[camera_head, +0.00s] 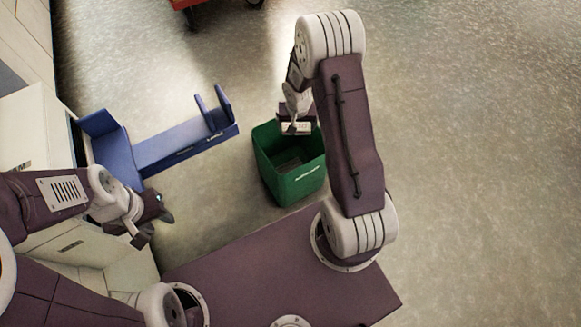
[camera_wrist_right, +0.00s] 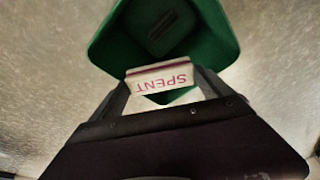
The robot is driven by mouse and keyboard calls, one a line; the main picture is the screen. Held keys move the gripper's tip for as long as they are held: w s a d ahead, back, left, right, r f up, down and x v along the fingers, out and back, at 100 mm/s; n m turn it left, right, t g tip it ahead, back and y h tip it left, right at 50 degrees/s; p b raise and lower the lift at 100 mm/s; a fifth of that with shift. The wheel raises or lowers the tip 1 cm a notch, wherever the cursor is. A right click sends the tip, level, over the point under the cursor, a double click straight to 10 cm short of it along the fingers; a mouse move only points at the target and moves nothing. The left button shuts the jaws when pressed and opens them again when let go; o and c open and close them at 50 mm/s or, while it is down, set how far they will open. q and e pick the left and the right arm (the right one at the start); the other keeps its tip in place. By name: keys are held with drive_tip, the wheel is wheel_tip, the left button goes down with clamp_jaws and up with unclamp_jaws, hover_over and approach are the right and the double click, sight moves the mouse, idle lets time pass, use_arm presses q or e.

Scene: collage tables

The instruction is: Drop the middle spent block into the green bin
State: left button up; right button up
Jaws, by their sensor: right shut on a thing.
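The white block with pink "SPENT" lettering (camera_wrist_right: 162,78) is between the two fingers of my right gripper (camera_wrist_right: 165,88), which is shut on it. In the head view my right gripper (camera_head: 297,118) hangs over the green bin (camera_head: 297,186), and the pale block (camera_head: 296,128) shows at its tip. The block is over the bin's opening; its exact height above the rim is hard to tell. The bin also fills the top of the right wrist view (camera_wrist_right: 215,45). My left gripper (camera_head: 155,227) is at the left, its fingers apart and empty, well away from the bin.
A blue rack-like stand (camera_head: 175,147) with upright ends lies left of the bin. White cabinets (camera_head: 40,125) line the left edge. A red object (camera_head: 190,5) is at the top. A dark patch shows inside the bin; I cannot tell what it is. The floor at right is clear.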

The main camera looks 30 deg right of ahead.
drive_tip(key=shift+f, duration=0.45)
use_arm(q)
drive_tip(key=shift+f, duration=0.3)
use_arm(e)
drive_tip(key=shift+r, duration=0.1)
drive_tip(key=o, duration=1.1)
drive_tip(key=shift+c, duration=0.2)
use_arm(q)
wheel_tip(320, 180, up, 5)
drive_tip(key=p, duration=0.5)
use_arm(e)
drive_tip(key=v, duration=0.9)
